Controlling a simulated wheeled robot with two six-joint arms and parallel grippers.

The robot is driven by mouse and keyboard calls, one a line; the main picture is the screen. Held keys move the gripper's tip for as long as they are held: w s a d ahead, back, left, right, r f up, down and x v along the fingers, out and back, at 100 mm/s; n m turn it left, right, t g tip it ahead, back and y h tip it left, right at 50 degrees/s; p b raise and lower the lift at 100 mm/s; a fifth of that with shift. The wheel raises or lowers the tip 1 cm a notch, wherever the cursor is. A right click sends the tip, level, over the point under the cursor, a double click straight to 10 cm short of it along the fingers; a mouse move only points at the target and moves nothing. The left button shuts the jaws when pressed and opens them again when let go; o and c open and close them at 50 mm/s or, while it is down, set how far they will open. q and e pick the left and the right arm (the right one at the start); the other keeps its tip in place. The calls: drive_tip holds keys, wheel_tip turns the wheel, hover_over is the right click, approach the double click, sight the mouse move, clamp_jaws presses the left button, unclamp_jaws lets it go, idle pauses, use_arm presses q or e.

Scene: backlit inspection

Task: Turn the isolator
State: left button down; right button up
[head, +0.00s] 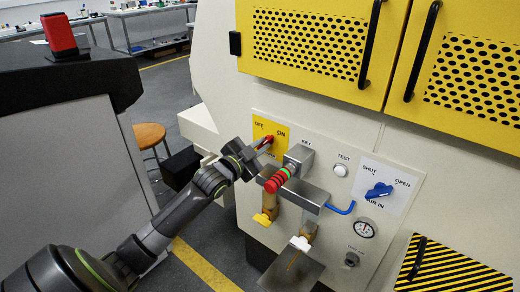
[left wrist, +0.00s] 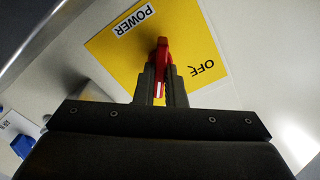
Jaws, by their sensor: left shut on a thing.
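The isolator is a red handle (head: 269,138) on a yellow plate (head: 281,132) marked OFF and ON, on the machine's front panel. My left gripper (head: 262,145) reaches it from the lower left. In the left wrist view the red handle (left wrist: 162,50) stands between the two dark fingers of the left gripper (left wrist: 160,82), which is shut on it. A white mark shows on the handle between the fingers. POWER and OFF are readable on the plate there; the gripper hides the plate's lower part. My right gripper is not in view.
A metal bar (head: 300,196) juts out below. A stool (head: 149,135) stands behind my arm.

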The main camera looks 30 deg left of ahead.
use_arm(q)
drive_tip(key=shift+m, duration=0.7)
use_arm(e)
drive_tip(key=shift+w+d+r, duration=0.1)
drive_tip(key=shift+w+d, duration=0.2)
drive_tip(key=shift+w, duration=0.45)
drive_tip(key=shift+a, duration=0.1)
use_arm(q)
drive_tip(key=c, duration=1.6)
unclamp_jaws()
drive_tip(key=shift+o, duration=0.5)
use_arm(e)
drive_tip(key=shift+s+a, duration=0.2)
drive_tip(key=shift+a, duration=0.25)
